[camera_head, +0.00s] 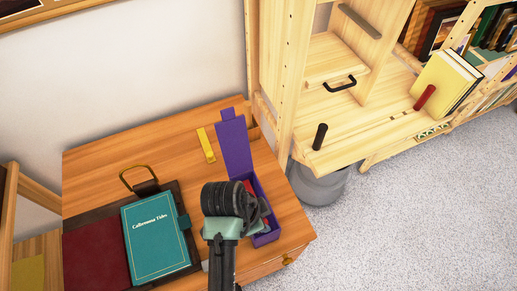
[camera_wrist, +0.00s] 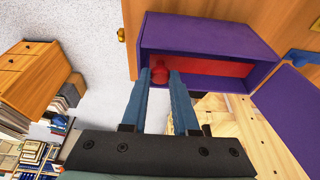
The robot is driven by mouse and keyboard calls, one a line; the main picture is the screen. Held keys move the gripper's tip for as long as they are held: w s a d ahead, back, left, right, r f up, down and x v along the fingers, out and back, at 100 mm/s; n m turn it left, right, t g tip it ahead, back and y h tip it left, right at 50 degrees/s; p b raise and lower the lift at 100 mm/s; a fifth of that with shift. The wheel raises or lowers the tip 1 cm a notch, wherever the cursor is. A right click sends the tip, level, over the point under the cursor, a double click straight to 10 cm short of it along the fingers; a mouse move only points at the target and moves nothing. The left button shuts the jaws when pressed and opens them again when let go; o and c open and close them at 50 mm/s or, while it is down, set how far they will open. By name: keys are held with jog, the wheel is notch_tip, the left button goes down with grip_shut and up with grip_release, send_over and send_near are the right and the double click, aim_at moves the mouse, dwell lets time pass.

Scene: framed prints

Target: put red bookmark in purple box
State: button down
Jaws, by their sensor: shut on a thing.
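The purple box (camera_head: 266,238) stands on the wooden desk with its lid (camera_head: 235,145) open. It also shows in the wrist view (camera_wrist: 205,30). The red bookmark (camera_wrist: 215,66) lies lengthwise inside the box opening in the wrist view, with a rounded red end at my fingertips. A bit of it shows in the head view (camera_head: 248,187). My gripper (camera_wrist: 162,78) is shut on this red end, at the mouth of the box. In the head view my wrist and arm hide much of the box and the fingertips.
A teal book (camera_head: 157,235) lies on a dark folder left of my arm. A yellow strip (camera_head: 206,145) lies behind it near the wall. A pale wooden shelf unit (camera_head: 380,120) and a grey bin (camera_head: 320,186) stand at the right.

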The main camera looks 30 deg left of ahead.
notch_tip(320, 180, down, 4)
jog(key=shift+r, duration=0.15)
jog(key=f, duration=0.1)
jog(key=s+f, duration=0.1)
jog(key=f, duration=0.1)
jog(key=shift+s+d+b, duration=0.15)
jog(key=shift+b, duration=0.15)
jog(key=shift+w+f, duration=0.65)
jog(key=shift+w, duration=0.1)
jog(key=c, duration=0.7)
grip_release()
jog(key=shift+s+r, duration=0.25)
jog(key=shift+r, duration=0.05)
jog(key=shift+w, duration=0.15)
jog(key=p+v, duration=0.1)
jog(key=v, duration=1.1)
